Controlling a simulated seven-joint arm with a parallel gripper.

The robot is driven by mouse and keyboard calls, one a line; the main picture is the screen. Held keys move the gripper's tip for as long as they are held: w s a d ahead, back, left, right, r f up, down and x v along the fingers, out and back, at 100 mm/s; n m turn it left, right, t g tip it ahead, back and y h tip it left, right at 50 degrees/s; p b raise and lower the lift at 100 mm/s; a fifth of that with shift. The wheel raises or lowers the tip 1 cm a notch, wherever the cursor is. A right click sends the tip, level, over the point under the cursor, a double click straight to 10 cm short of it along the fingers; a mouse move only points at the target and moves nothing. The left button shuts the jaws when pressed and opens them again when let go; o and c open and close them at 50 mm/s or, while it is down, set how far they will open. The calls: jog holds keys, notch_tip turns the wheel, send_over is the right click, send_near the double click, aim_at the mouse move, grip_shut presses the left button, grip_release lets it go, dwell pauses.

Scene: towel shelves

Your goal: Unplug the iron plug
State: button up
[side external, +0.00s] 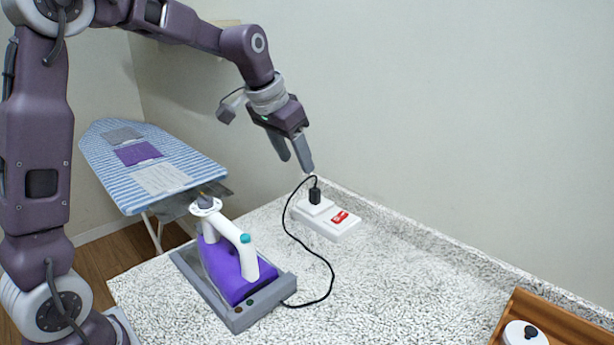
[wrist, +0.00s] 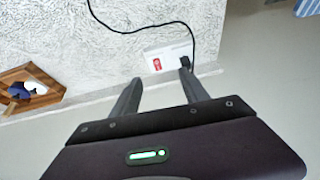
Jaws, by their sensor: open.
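The black iron plug (side external: 315,194) stands upright in the white power strip (side external: 338,229) on the speckled counter, near the wall. The strip has a red switch (side external: 342,216). A black cord runs from the top of the plug to the grey iron base (side external: 240,316), where the purple and white iron (side external: 228,265) rests. My gripper (side external: 293,167) is open and empty, above and slightly left of the plug, apart from it. In the wrist view the plug (wrist: 185,62) shows just beyond the right fingertip, and the strip (wrist: 160,62) lies beyond the gap between the fingers.
A striped ironing board (side external: 150,165) with folded cloths stands at the left behind the counter. A wooden tray (side external: 560,325) with a white round item sits at the lower right. The wall rises close behind the strip. The counter right of the strip is clear.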

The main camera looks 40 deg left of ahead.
send_near(313, 190)
jog(key=x, duration=1)
jog(key=shift+w+a+f, duration=0.1)
jog(key=shift+w+f, duration=0.05)
jog(key=shift+f, duration=0.2)
grip_shut()
jog(key=shift+r, duration=2.3)
jog(key=shift+r, duration=2)
